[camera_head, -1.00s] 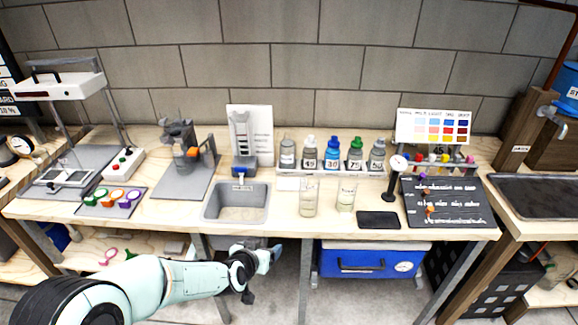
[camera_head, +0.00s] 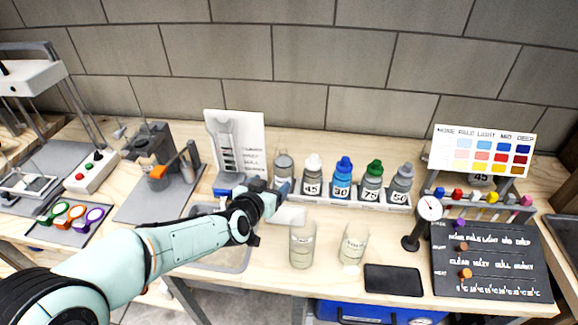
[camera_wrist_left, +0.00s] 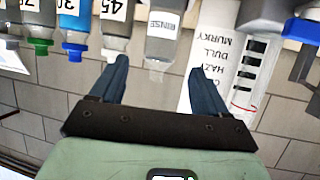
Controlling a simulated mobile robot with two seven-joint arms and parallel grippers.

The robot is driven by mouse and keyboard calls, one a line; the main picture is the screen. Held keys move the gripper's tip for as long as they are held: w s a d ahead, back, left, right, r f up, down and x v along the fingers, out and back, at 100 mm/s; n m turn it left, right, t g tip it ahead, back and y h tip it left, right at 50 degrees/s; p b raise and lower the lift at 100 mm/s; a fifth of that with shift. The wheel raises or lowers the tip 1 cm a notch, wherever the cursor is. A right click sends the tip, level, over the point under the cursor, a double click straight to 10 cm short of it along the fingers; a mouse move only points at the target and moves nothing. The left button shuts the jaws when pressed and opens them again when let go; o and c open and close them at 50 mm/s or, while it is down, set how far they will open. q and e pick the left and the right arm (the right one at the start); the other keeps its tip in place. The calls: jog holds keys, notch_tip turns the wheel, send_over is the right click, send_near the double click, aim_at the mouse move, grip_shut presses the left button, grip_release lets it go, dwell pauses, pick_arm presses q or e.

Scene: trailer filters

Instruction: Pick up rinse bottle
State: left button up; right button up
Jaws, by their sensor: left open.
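The rinse bottle (camera_head: 283,166) is a grey, translucent bottle at the left end of the bottle row; my left gripper hides its lower part in the head view. In the left wrist view, which is upside down, the bottle (camera_wrist_left: 163,35) shows its RINSE label. My left gripper (camera_head: 284,197) is open and empty in front of the bottle. In the left wrist view the fingers (camera_wrist_left: 159,68) are spread, with the bottle between their lines but beyond the tips, seemingly untouched.
Numbered bottles with white, blue (camera_head: 342,178), green and grey caps stand close to the right. A white chart card (camera_head: 237,148) stands behind left. Two clear cups (camera_head: 303,245) (camera_head: 353,246) stand in front, near a black pad (camera_head: 393,280) and a dial gauge (camera_head: 429,209). The sink (camera_head: 236,258) lies below my arm.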

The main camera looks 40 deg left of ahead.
aim_at(281, 175)
pick_arm(q)
jog(key=b+x, duration=0.1)
jog(key=x, duration=0.6)
jog(key=shift+w+f, duration=0.1)
jog(key=shift+f, duration=0.1)
jog(key=x, duration=0.5)
jog(key=shift+a+f+b, duration=0.15)
jog(key=shift+f+b, duration=0.05)
jog(key=shift+b, duration=0.1)
jog(key=c, duration=0.7)
jog(key=shift+r, duration=0.1)
jog(key=shift+c, duration=1.4)
